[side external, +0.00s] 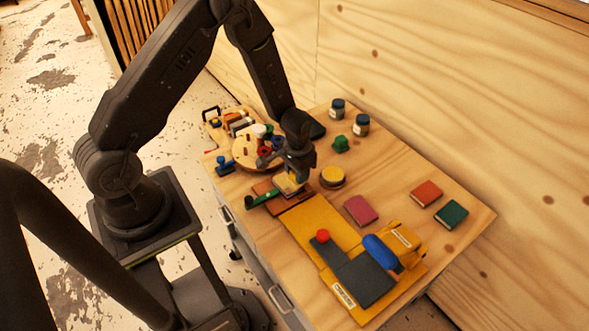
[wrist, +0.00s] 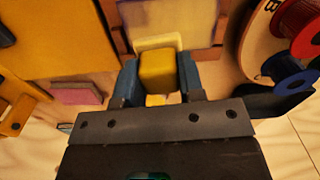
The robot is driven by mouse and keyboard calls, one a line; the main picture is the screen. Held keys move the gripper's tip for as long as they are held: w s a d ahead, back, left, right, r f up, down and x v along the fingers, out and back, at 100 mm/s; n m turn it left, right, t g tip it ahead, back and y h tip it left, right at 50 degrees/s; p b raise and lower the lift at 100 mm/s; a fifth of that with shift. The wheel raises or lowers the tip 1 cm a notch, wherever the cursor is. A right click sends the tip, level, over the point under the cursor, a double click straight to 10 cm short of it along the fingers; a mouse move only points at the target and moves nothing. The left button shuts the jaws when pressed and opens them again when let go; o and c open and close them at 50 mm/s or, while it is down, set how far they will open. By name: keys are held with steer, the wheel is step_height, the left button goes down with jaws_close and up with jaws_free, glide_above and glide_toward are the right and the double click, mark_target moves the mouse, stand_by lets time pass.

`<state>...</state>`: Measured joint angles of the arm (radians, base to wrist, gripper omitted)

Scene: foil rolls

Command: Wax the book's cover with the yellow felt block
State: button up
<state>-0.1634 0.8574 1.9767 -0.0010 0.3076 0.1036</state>
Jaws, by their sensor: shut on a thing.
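My gripper (side external: 290,188) is shut on the yellow felt block (wrist: 158,70), which sits between its two blue fingers in the wrist view. I cannot tell whether the block touches the cover. A round tin with a yellow top (side external: 332,176) stands just right of the gripper.
A yellow press base with a grey plate (side external: 365,280), red knob and blue handle (side external: 380,251) lies in front. A round wooden stand (side external: 246,150) with foil rolls is behind left. Pink (side external: 360,210), orange (side external: 426,193) and green (side external: 451,214) books and two jars (side external: 361,125) lie right.

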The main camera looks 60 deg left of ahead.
steer(key=shift+s, duration=3.05)
steer(key=shift+w+r, duration=0.15)
steer(key=shift+r, duration=0.75)
step_height(320, 180, up, 6)
steer(key=shift+r, duration=0.1)
